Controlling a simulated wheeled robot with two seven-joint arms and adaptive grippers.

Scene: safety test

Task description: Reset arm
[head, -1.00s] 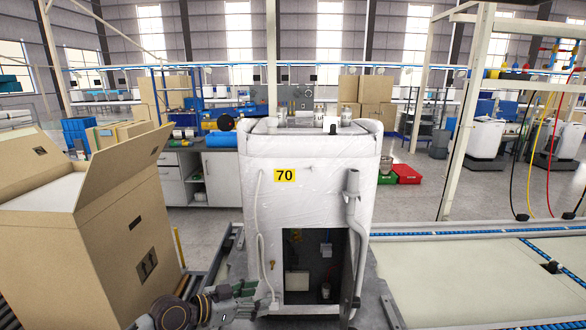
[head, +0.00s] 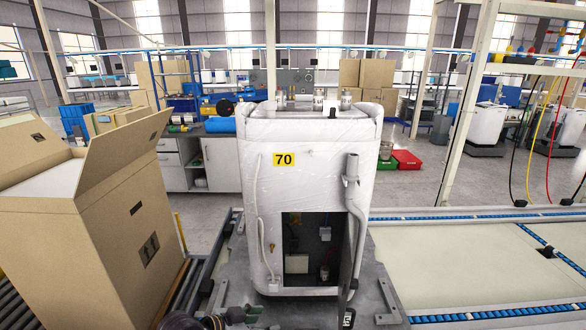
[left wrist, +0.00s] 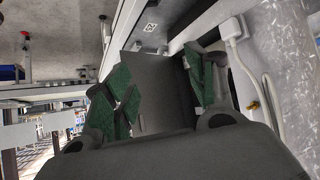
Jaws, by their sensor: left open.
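My left gripper (head: 240,318) shows only in part at the bottom edge of the head view, in front of the white machine's lower left corner. In the left wrist view my left gripper (left wrist: 160,88) is open, with its green-padded fingers apart and nothing visible between them. The white machine (head: 310,190) with the yellow "70" label stands upright in the middle; its white side and hose (left wrist: 238,55) show right of the fingers in the wrist view. I cannot tell whether the gripper touches anything. My right gripper is not in view.
A large open cardboard box (head: 95,220) stands on rollers at the left. The machine's lower opening (head: 305,250) is uncovered, with a narrow panel and grey hose at its right. A conveyor (head: 480,265) with blue edges runs along the right. Cabinets (head: 205,163) stand behind.

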